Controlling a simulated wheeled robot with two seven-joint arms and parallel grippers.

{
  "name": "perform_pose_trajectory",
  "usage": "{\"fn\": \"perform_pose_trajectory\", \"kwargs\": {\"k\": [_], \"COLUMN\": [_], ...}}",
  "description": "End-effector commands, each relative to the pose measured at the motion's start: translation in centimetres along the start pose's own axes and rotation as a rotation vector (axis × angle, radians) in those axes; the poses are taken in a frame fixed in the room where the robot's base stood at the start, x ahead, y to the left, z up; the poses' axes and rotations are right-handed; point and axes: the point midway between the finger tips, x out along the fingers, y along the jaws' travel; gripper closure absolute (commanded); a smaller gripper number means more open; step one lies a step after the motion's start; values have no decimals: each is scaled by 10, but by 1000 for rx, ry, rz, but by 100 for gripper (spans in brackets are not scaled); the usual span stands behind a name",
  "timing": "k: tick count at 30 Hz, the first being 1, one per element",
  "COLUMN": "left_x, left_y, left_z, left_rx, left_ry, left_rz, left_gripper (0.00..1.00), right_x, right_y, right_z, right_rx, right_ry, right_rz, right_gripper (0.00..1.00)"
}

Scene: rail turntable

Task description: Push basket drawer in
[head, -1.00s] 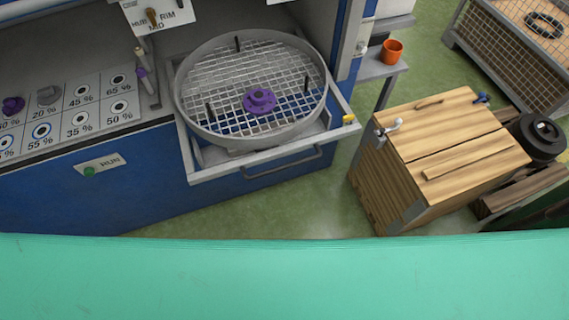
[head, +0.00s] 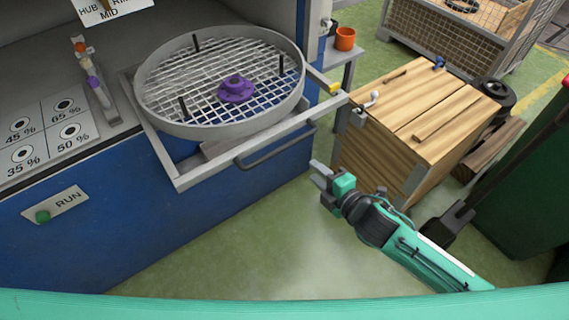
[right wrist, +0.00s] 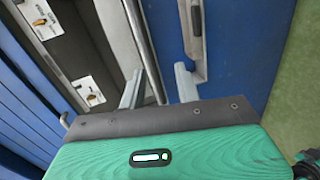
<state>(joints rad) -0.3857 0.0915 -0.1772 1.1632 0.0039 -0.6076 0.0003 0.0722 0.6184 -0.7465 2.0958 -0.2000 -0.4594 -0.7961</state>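The basket drawer (head: 190,176) is a grey frame pulled out from the blue machine. A round wire-mesh basket (head: 160,124) with a purple hub (head: 236,89) sits on it. A dark bar handle (head: 275,148) is on the drawer's front. My right gripper (head: 318,172) is just right of the handle's right end in the head view, apart from it and empty. In the right wrist view its two fingers (right wrist: 158,88) are spread, with blue panel and grey bars beyond them. My left gripper is not in view.
A wooden crate (head: 385,150) with a metal crank stands right of the drawer, close to my right arm. An orange cup (head: 345,38) sits on a small side shelf. A RUN panel (head: 55,206) is on the machine front. Green floor is clear before the drawer.

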Motion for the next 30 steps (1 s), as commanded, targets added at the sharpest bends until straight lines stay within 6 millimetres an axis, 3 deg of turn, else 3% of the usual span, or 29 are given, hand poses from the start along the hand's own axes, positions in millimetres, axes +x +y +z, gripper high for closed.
{"fn": "perform_pose_trajectory", "kwargs": {"k": [4, 8, 24, 30], "left_x": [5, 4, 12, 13], "left_y": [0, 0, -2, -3], "left_z": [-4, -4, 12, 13], "left_rx": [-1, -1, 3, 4], "left_ry": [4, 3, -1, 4], "left_rz": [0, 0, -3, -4], "left_gripper": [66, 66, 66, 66], "right_x": [-9, -3, 101, 122], "right_y": [15, 20, 24, 24], "right_z": [-16, -19, -23, -24], "right_rx": [-63, -71, -68, -67], "right_ry": [37, 41, 40, 40], "right_rz": [37, 43, 42, 42], "right_gripper": [67, 67, 67, 67]}}
